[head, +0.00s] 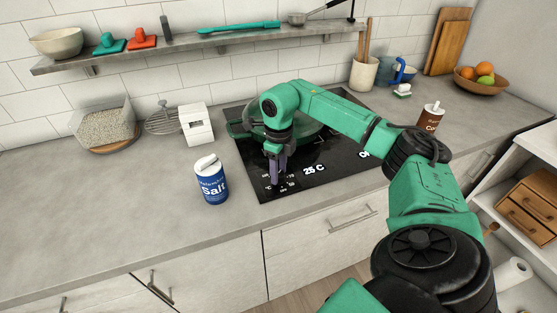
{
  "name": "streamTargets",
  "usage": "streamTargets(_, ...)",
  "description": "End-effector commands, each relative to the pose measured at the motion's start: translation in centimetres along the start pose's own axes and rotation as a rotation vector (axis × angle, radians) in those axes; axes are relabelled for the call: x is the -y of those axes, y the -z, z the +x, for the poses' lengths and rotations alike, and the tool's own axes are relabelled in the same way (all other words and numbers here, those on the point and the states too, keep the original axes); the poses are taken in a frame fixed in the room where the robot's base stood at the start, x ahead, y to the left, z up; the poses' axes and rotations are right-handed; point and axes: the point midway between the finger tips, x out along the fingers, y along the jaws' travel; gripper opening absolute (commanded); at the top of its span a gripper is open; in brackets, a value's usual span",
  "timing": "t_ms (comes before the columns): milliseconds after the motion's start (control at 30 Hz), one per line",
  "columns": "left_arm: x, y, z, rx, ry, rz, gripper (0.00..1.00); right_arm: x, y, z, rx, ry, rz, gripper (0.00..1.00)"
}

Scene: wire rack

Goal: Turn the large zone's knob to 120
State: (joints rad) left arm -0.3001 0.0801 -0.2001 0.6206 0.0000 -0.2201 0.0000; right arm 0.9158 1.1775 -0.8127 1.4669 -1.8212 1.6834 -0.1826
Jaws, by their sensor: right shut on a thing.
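A black cooktop (325,177) is set in the grey counter. Its front strip carries white markings and a display (314,169) reading "25 C". My right gripper (277,184) points down at the left part of that strip, over a printed dial scale. It is shut on a knob there, which the fingers largely hide. I cannot read the knob's setting. A green pan (237,131) sits on the cooktop behind the gripper, partly covered by my right arm. My left gripper is not in view.
A blue salt container (211,184) stands just left of the cooktop. A white box-like holder (196,127), a wire rack (161,121) and a clear bin (105,125) stand behind. A brown container (430,116) is at right. The front left counter is clear.

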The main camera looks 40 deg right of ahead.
Motion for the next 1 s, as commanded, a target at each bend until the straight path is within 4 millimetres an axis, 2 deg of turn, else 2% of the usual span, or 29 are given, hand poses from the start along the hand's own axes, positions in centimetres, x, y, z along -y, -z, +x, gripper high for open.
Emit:
streamTargets(600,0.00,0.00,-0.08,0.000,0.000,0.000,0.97,0.22,-0.13,-0.21,0.005,0.003,-0.571,0.00)
streamTargets(1000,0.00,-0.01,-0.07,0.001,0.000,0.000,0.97,0.27,-0.16,-0.23,0.005,0.004,-0.813,0.00)
